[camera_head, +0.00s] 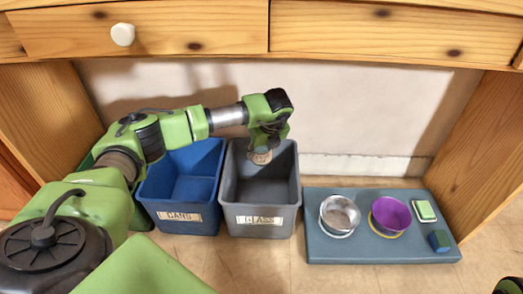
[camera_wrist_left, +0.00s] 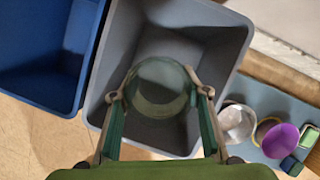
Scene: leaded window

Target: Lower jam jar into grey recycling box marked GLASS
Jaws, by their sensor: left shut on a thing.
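The jam jar (camera_wrist_left: 160,88) is a round, see-through glass jar between my left gripper's fingers in the left wrist view. In the head view only a small part of the jar (camera_head: 261,158) shows below my left gripper (camera_head: 264,147), which is shut on it. The gripper points down over the opening of the grey box (camera_head: 259,222), whose front label reads GLASS. In the left wrist view the jar lies against the inside of the grey box (camera_wrist_left: 237,32). I cannot tell how far it is below the rim.
A blue box (camera_head: 182,225) labelled CANS stands just left of the grey box. To the right, a blue-grey mat (camera_head: 330,250) holds a metal tin (camera_head: 339,215), a purple bowl (camera_head: 391,214), a green-and-white sponge (camera_head: 425,211) and a small blue block (camera_head: 439,241). Wooden drawers (camera_head: 200,30) overhang behind.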

